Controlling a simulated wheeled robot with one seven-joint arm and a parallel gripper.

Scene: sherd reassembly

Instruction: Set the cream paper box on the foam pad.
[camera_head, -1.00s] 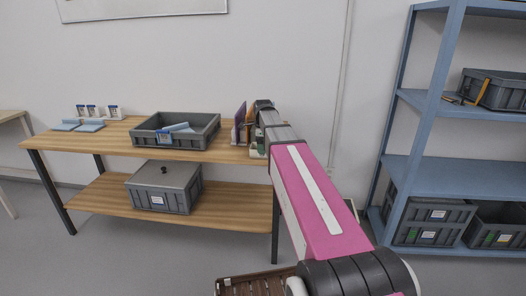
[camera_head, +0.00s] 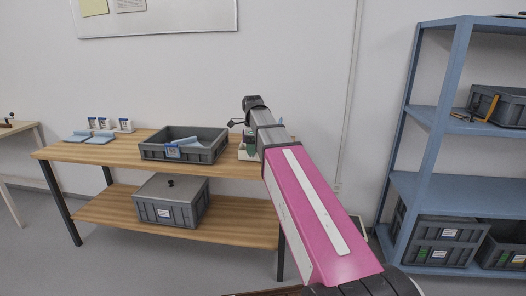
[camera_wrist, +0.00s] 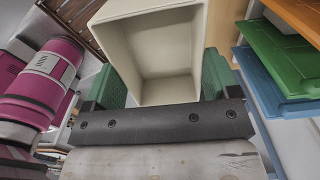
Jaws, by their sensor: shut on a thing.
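The cream paper box (camera_wrist: 155,50) is an open-topped box in the wrist view, with its hollow inside facing the camera. My gripper (camera_wrist: 155,85) is shut on it, with a green finger against each side. In the head view my gripper is mostly hidden behind my arm, at the right end of the wooden table (camera_head: 75,151). Two flat light blue pads lie at the table's left end, one (camera_head: 77,136) beside the other (camera_head: 101,137); I cannot tell which is the foam pad. The box is not clearly visible in the head view.
Small white-and-blue label stands (camera_head: 125,125) stand behind the pads. A grey open crate (camera_head: 152,153) with light blue pieces sits mid-table. A lidded grey bin (camera_head: 170,205) is on the lower shelf. Green (camera_wrist: 280,50) and blue (camera_wrist: 262,85) panels are close right of the box.

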